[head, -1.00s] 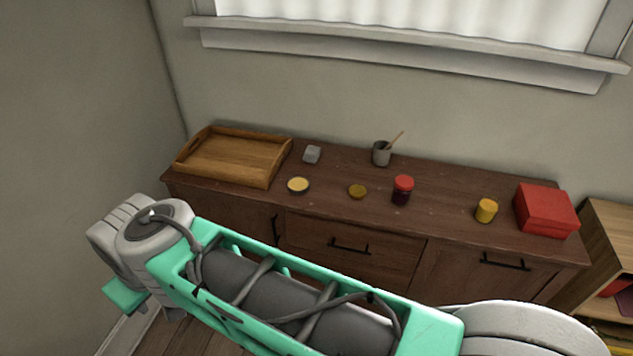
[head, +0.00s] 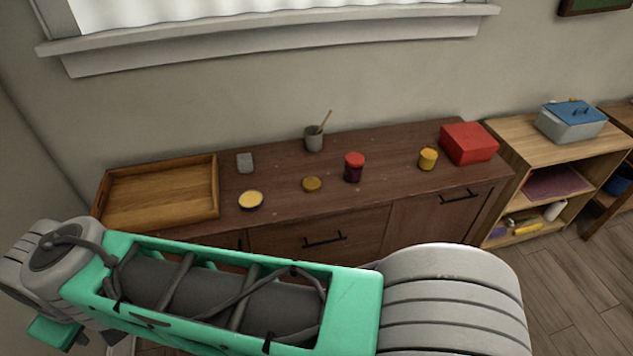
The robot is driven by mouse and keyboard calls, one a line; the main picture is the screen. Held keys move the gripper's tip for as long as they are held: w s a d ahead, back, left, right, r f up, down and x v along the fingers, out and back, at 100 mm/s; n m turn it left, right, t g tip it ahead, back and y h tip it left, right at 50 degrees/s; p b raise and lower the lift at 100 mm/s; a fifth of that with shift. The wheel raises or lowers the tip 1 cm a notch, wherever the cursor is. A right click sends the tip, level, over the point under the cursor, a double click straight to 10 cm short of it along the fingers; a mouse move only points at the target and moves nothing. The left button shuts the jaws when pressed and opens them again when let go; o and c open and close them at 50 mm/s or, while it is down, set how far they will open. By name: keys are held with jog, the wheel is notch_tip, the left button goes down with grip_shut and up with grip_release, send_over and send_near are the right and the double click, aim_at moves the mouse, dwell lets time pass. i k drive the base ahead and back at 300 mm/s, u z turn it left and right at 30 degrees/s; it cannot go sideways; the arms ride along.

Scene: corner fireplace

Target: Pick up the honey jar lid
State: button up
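A jar with a red lid and dark contents (head: 354,167) stands just right of the disc. My arm crosses the lower part of the view, in front of the cabinet. My gripper is not in view.
A low round tin with a pale yellow top (head: 251,200) is left of the disc. Behind are a grey block (head: 245,163) and a grey cup with a stick (head: 314,138). A wooden tray (head: 212,188) fills the left end, a red box (head: 468,143) the right. A shelf (head: 505,150) adjoins.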

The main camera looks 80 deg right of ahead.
aim_at(311, 185)
jog(key=z, duration=0.95)
jog(key=i, duration=0.85)
jog(key=z, duration=0.9)
